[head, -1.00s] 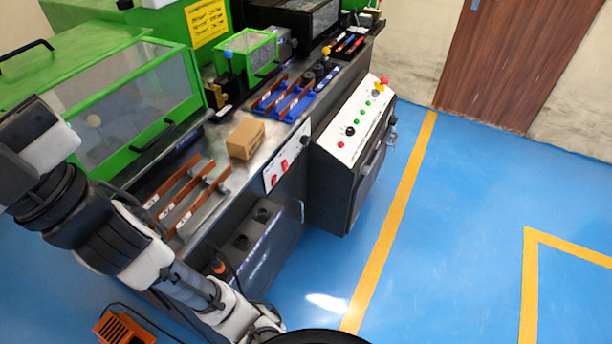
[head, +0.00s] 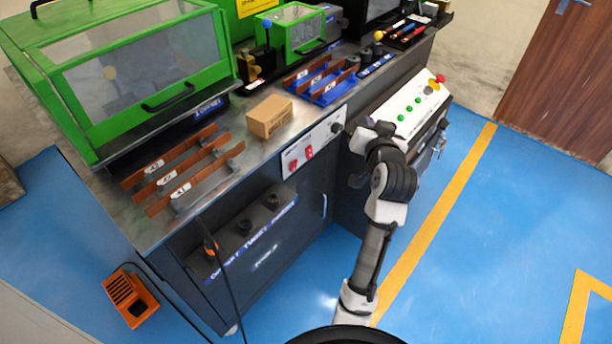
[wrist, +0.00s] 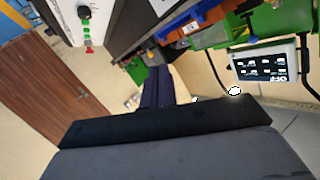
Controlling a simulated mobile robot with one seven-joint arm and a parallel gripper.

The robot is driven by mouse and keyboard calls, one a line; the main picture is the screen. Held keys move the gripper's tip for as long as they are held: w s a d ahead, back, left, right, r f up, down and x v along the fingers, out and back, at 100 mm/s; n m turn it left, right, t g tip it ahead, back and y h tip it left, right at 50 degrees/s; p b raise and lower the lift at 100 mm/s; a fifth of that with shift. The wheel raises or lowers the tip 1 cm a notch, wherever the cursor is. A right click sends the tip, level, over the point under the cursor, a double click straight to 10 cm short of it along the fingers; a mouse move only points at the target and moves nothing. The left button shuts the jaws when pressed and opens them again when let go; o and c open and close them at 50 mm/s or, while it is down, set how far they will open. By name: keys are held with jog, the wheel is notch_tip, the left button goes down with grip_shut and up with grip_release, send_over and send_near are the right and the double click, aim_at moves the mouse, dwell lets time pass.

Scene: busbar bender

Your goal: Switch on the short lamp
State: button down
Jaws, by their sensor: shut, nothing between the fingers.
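I cannot pick out a short lamp for certain in either view. In the head view my arm reaches up in front of the sloped white control panel (head: 418,104), which carries green buttons and red and yellow knobs; its gripper end is not clear there. In the wrist view my gripper (wrist: 158,74) shows as dark shut fingers with nothing between them. Beyond it, at the right, is a white-framed dark display (wrist: 265,65) with small symbols and lettering. A small white round thing (wrist: 235,91) is below the display; what it is, I cannot tell.
The bench holds a large green guarded machine (head: 140,75), a smaller green one (head: 295,32), a cardboard box (head: 269,117), copper bars (head: 180,170) and a blue tray (head: 325,92). A small switch panel (head: 312,145) is on its front. Blue floor at the right is clear.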

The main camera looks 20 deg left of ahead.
aim_at(294, 165)
notch_tip(294, 165, down, 8)
jog(key=s+m+g+y, duration=0.1)
jog(key=s+g+y, duration=0.1)
jog(key=g, duration=0.1)
jog(key=s+f+m+g+y, duration=0.3)
jog(key=s+f+y, duration=0.4)
jog(key=s+y, duration=0.3)
jog(key=shift+s+m+g+y, duration=0.3)
jog(key=shift+g, duration=0.6)
jog(key=shift+f, duration=0.1)
jog(key=p+x, duration=0.3)
jog(key=x, duration=1.1)
